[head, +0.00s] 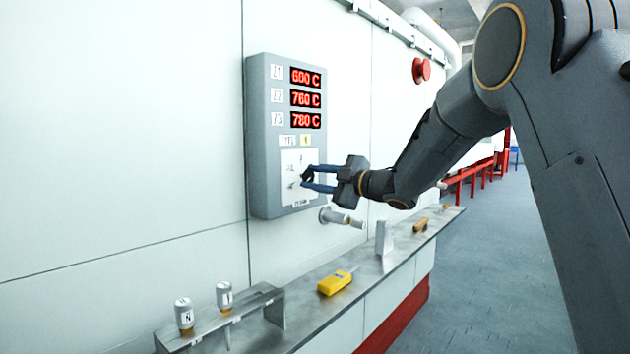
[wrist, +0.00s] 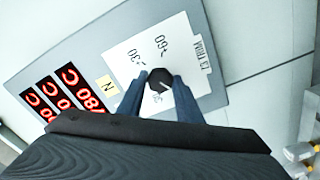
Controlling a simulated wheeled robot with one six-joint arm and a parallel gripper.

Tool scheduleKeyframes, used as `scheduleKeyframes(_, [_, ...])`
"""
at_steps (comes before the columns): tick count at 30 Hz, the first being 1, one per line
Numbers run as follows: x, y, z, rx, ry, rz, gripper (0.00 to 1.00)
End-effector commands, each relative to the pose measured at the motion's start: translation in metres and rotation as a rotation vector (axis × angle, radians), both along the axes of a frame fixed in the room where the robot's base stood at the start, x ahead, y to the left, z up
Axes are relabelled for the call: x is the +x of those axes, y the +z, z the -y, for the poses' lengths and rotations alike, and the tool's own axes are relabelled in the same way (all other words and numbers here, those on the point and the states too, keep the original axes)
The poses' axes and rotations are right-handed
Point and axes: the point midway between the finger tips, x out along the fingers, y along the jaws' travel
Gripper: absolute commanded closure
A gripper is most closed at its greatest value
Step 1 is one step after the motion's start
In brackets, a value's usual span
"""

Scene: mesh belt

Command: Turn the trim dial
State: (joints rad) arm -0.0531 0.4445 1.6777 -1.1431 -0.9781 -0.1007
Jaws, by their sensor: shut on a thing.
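The trim dial (wrist: 159,88) is a dark, many-sided knob with a light pointer line, on a white plate (wrist: 120,62) marked "Z3 TRIM", "-30" and "+60". Another mark beside the knob is partly covered. In the head view the dial (head: 307,174) is small and dark on the lower part of a grey wall panel (head: 258,140). My gripper (head: 306,180) reaches it from the right. In the wrist view its two blue fingers (wrist: 156,94) stand on either side of the knob and are shut on it.
Red displays (head: 305,98) on the panel read 600 C, 760 C and 780 C. A pipe stub (head: 341,217) juts out below the panel. The metal ledge (head: 375,275) holds a yellow device (head: 334,283) and a small rack (head: 215,322) with two white-capped items. A red button (head: 421,70) is up right.

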Motion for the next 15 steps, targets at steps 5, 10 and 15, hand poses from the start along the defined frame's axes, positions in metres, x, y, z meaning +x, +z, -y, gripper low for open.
scheduleKeyframes(5, [-0.0002, 0.0003, -0.0004, -0.001, 0.001, 0.001, 0.9])
scheduleKeyframes(10, [-0.0002, 0.0002, -0.0003, -0.001, 0.001, 0.001, 0.49])
scheduleKeyframes(15, [-0.0001, 0.0001, 0.0001, 0.0, 0.0, 0.0, 0.49])
